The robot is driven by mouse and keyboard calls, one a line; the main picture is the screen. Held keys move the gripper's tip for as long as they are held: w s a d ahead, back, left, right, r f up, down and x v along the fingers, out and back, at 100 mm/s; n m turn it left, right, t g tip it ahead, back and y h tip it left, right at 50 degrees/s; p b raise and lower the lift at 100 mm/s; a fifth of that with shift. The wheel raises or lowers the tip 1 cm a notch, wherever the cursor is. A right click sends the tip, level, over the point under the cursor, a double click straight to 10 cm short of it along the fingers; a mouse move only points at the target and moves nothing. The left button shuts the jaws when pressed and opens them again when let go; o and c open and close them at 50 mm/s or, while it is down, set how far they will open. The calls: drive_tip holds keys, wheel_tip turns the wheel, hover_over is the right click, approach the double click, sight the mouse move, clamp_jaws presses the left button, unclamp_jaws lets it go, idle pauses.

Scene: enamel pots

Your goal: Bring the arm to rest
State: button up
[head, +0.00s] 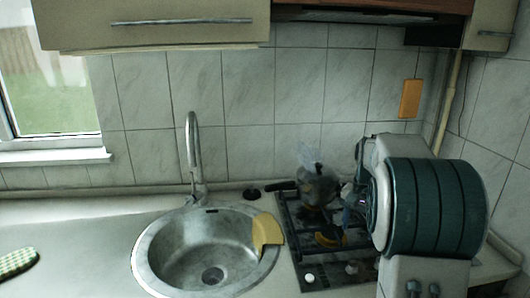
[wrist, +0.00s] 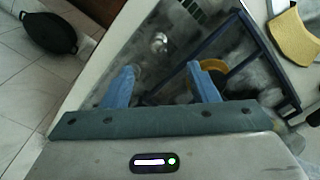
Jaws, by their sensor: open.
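My gripper (wrist: 163,82) is open, with its two blue fingers apart and nothing between them in the wrist view. It points down over the stove (wrist: 160,45). My fingers are small and dark there, near the stove's right side.
A dark pot or kettle (head: 318,188) stands on the back of the stove. The sink (head: 205,255) with its tall tap (head: 192,150) is to the left, a yellow board-like item (head: 266,231) on its rim. A dark pot (wrist: 48,30) sits on the tiled floor. The left counter (head: 85,245) is mostly clear.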

drive_tip(key=s+a+n+t, duration=0.1)
drive_tip(key=s+a, duration=0.3)
drive_tip(key=s, duration=0.4)
drive_tip(key=s+a+f+n, duration=0.1)
drive_tip(key=s+a+n, duration=0.3)
drive_tip(key=s, duration=0.4)
drive_tip(key=s+a+f+n+t, duration=0.1)
drive_tip(key=s+a+n, duration=0.2)
drive_tip(key=s+a, duration=0.3)
drive_tip(key=shift+s+a+t, duration=0.25)
drive_tip(key=shift+s+t, duration=0.05)
drive_tip(key=shift+s, duration=0.8)
